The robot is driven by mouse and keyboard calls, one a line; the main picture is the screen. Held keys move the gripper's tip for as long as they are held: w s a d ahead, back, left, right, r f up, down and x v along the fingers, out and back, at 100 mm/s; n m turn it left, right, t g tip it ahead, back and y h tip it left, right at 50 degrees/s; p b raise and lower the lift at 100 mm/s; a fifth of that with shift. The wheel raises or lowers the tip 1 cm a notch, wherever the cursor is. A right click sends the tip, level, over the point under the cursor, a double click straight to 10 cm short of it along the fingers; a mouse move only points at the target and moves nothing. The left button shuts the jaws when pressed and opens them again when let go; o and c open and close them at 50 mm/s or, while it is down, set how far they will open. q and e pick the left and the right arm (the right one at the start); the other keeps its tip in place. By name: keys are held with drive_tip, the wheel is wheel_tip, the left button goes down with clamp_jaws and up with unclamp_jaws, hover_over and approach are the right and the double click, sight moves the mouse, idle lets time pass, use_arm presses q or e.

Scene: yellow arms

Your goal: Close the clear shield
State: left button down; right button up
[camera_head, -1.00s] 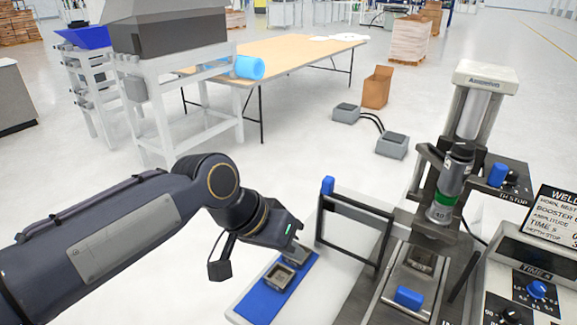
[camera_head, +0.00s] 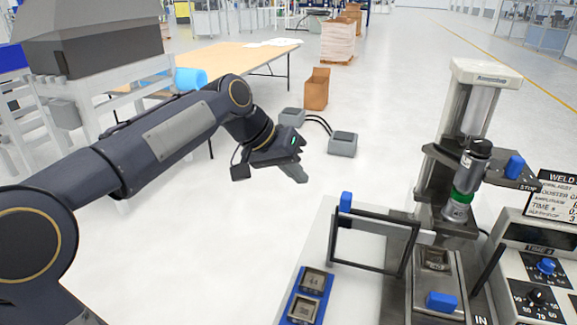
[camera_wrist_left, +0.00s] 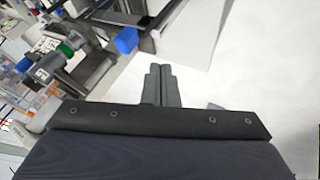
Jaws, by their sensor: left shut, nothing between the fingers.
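The clear shield (camera_head: 373,242) is a see-through pane in a dark frame, standing upright at the left side of the welding press (camera_head: 478,110). A blue handle (camera_head: 346,201) tops its left post. The press's nest (camera_head: 436,259) shows uncovered to the right of the shield. My left gripper (camera_head: 302,175) is shut and empty, above and to the left of the blue handle, apart from the shield. In the left wrist view its fingers (camera_wrist_left: 161,75) lie together, with the blue handle (camera_wrist_left: 127,40) to their upper left. My right gripper is not in view.
A blue tray (camera_head: 287,308) with two metal parts lies on the white bench (camera_head: 335,300) at the front. A blue block (camera_head: 441,302) sits before the nest. A control box (camera_head: 530,270) stands at the right. Open floor lies beyond the bench.

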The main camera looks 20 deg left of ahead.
use_arm(q)
drive_tip(key=w+d+f, duration=0.2)
drive_tip(key=d+f, duration=0.2)
drive_tip(key=d, duration=0.2)
drive_tip(key=shift+d+p, duration=0.15)
drive_tip(key=shift+p, duration=0.3)
drive_tip(key=shift+d, duration=0.1)
drive_tip(key=d+p, duration=0.4)
drive_tip(key=d, duration=1.4)
